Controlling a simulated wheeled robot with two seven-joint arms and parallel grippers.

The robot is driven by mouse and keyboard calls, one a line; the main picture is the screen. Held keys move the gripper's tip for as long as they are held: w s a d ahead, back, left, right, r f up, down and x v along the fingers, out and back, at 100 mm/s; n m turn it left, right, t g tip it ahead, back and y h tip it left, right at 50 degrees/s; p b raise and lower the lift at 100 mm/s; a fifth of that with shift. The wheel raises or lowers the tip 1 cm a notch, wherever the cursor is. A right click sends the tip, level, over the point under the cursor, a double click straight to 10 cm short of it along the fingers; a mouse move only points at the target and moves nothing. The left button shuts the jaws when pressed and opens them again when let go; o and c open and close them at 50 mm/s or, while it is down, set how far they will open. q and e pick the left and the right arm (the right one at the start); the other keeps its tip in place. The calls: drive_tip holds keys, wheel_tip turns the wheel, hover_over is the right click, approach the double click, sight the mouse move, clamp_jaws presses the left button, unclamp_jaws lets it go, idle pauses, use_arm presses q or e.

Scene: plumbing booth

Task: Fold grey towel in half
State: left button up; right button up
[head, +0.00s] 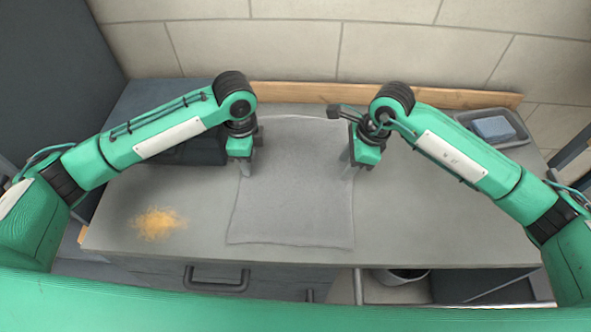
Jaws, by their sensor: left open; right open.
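The grey towel (293,200) lies flat and spread out on the grey worktop, its near edge close to the front of the counter. Its far edge shows between my two arms, near the back. My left gripper (245,170) is open at the towel's left edge, pointing down. My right gripper (353,172) is open at the towel's right edge, also pointing down. Whether the fingertips touch the cloth cannot be told. Parts of the towel's side edges are hidden behind the grippers.
A patch of yellowish dust (159,223) lies on the worktop (400,230) at the left. A dark box (190,150) stands behind my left arm. A grey tray (470,118) with a blue sponge (493,128) is at the back right. A wooden strip (300,95) runs along the wall.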

use_arm(q)
drive_tip(key=shift+f, duration=0.5)
use_arm(e)
drive_tip(key=shift+f, duration=0.55)
use_arm(q)
drive_tip(key=shift+f, duration=0.35)
use_arm(e)
drive_tip(key=shift+f, duration=0.35)
use_arm(q)
drive_tip(key=shift+f, duration=0.25)
use_arm(e)
drive_tip(key=shift+f, duration=0.2)
use_arm(q)
drive_tip(key=shift+r, duration=0.1)
use_arm(e)
drive_tip(key=shift+r, duration=0.1)
use_arm(q)
drive_tip(key=shift+c, duration=0.3)
use_arm(e)
drive_tip(key=shift+c, duration=0.3)
use_arm(q)
clamp_jaws()
use_arm(e)
clamp_jaws()
use_arm(q)
drive_tip(key=shift+r, duration=0.15)
